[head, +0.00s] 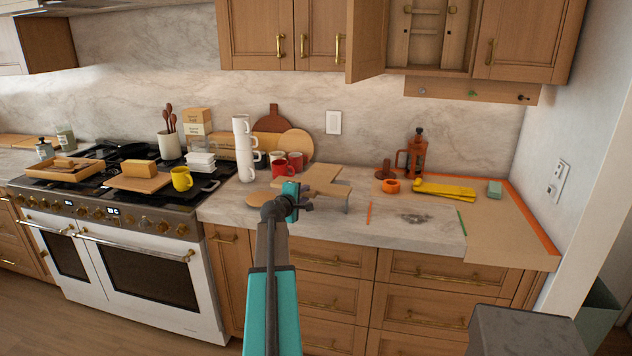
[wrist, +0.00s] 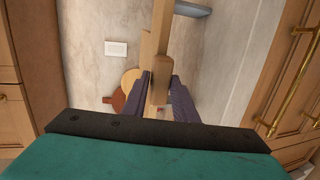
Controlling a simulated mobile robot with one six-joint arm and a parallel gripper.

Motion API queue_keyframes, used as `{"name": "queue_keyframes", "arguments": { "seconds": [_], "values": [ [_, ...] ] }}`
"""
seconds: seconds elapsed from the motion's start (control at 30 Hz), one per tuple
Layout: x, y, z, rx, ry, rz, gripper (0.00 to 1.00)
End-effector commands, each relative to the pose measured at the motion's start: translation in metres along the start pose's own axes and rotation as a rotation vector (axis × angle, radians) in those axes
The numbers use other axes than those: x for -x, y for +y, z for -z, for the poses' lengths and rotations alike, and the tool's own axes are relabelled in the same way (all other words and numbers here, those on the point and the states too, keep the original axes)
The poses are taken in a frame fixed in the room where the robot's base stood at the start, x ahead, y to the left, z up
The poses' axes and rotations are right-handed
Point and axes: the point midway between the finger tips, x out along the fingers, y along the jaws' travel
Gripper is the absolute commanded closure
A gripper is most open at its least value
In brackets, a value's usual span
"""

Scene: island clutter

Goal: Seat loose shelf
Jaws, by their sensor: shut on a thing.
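A flat tan wooden board (head: 322,178), which looks like the loose shelf, shows just beyond my gripper (head: 303,200) over the counter in the head view. In the wrist view my gripper (wrist: 160,105) has its dark fingers closed on a narrow wooden piece (wrist: 160,62), seen edge-on. Its far end runs out of the top of the picture. An upper cabinet (head: 432,38) at the top right has its door (head: 366,40) swung open, with wooden parts and pegs inside. I cannot tell whether the board touches anything besides my fingers.
White stacked cups (head: 243,150) and red mugs (head: 287,163) stand left of and behind the board. A French press (head: 416,152), an orange ring-shaped item (head: 391,186) and a yellow tool (head: 443,190) sit to the right. The counter front (head: 400,228) is mostly clear.

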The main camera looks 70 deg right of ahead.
Motion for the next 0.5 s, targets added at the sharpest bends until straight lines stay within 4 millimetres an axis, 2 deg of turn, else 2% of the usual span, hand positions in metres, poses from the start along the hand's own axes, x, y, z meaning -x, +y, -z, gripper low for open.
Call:
{"name": "queue_keyframes", "arguments": {
  "seconds": [0.5],
  "values": [
    [0.004,0.016,0.000,-0.004,-0.001,0.002,1.00]
  ]
}}
